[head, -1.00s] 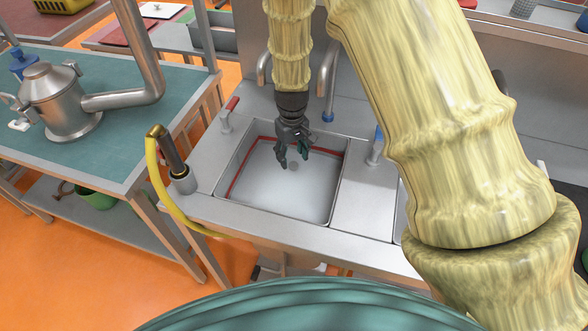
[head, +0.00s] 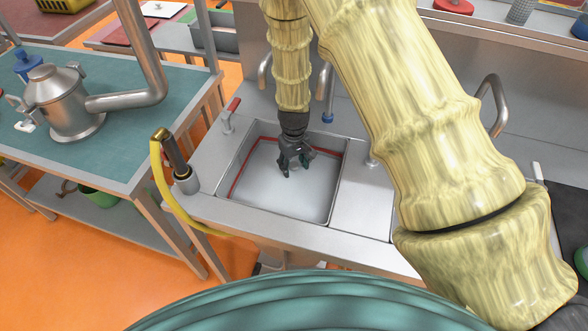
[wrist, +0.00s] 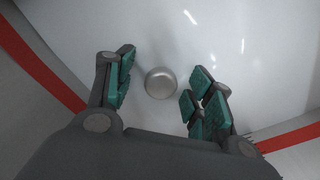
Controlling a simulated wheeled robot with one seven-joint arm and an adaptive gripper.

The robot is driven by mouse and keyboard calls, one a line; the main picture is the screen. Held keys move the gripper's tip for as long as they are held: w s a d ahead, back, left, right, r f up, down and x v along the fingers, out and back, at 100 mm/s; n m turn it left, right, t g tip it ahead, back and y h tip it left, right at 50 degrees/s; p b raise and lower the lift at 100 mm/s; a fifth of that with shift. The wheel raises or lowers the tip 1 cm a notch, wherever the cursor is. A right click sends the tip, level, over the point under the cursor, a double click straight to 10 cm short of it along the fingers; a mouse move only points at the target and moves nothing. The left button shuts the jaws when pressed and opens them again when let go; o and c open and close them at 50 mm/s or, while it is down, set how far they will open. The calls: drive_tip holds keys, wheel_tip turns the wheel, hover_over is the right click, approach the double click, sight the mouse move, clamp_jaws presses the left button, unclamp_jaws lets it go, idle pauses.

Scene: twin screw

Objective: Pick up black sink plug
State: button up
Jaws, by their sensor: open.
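My gripper (head: 297,168) hangs pointing down inside the left sink basin (head: 262,197). Its green-padded fingers are open and empty in the wrist view. Between and beyond them, on the white basin floor, is a small round grey metallic piece (wrist: 160,83). It looks like a drain or a plug; I cannot tell which. It does not look black. The fingers show on either side of it without visible contact, and the remaining height is hard to judge. In the head view the gripper hides this spot. No clearly black plug shows.
A red line runs around the basin walls. A faucet (head: 328,95) and a red-handled tap (head: 231,112) stand behind the basin. A hose sprayer (head: 172,155) stands at its left. A steel pot (head: 65,105) sits on the green table (head: 130,150). The basin floor looks otherwise clear.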

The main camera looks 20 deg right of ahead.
drive_tip(key=c, duration=1.2)
clamp_jaws()
drive_tip(key=shift+r, duration=0.1)
